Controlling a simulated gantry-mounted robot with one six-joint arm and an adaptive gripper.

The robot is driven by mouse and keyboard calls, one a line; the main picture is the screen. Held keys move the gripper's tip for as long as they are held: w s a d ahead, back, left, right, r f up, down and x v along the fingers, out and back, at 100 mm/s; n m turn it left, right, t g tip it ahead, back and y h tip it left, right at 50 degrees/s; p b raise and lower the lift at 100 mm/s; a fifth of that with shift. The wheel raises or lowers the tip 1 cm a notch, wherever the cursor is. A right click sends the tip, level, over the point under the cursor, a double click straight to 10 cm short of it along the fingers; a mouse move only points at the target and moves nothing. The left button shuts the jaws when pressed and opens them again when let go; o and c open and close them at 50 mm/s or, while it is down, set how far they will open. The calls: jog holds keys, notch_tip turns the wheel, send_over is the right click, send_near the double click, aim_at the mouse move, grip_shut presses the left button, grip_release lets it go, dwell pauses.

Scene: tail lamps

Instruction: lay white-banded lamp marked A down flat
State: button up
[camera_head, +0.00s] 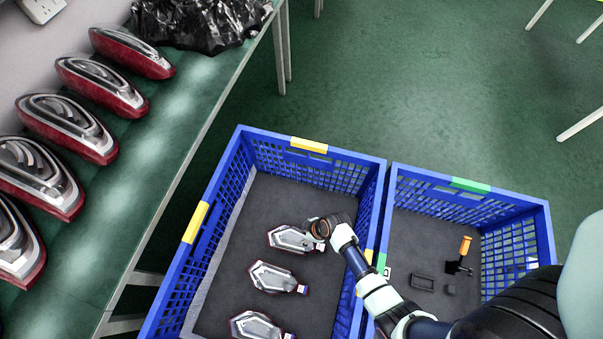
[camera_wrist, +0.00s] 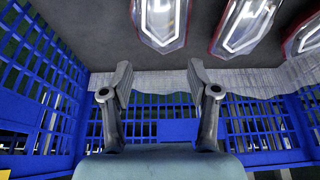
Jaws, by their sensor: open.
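Several silver tail lamps with red edges lie in a row on the dark floor of the left blue crate (camera_head: 222,178). I see a far lamp (camera_head: 289,238), a middle lamp (camera_head: 272,277) and a near lamp (camera_head: 255,326). No white band or letter A is readable on any of them. My gripper (camera_head: 317,230) is at the right end of the far lamp; touching cannot be told. In the wrist view my gripper (camera_wrist: 160,78) has its two fingers spread with nothing between them. Lamps show above it in that view, the nearest being a lamp (camera_wrist: 162,22).
A right blue crate (camera_head: 527,207) holds small dark parts and an orange-handled tool (camera_head: 463,252). Larger red and silver lamps (camera_head: 68,127) line a green table (camera_head: 180,128) at left, with a black plastic bag (camera_head: 200,22) behind. Crate walls stand close around my arm.

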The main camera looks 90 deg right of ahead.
dwell(0.3)
jog(key=w+a+r+n+t+h, duration=0.1)
jog(key=w+a+r+n+t, duration=0.2)
jog(key=w+r, duration=1.8)
jog(key=w+a+r+t+y, duration=0.1)
jog(key=w+a+r+t, duration=0.1)
jog(key=a+r, duration=0.9)
jog(key=w+a+r+t+y, duration=0.1)
jog(key=w+a+r+t, duration=0.2)
jog(key=a+r, duration=0.9)
notch_tip(320, 180, up, 4)
jog(key=shift+a+r+n+t, duration=0.1)
jog(key=shift+a+n+t, duration=0.15)
jog(key=shift+n+t, duration=0.05)
jog(key=o, duration=0.8)
jog(key=shift+w+d, duration=0.1)
jog(key=shift+w, duration=0.05)
jog(key=shift+c, duration=0.2)
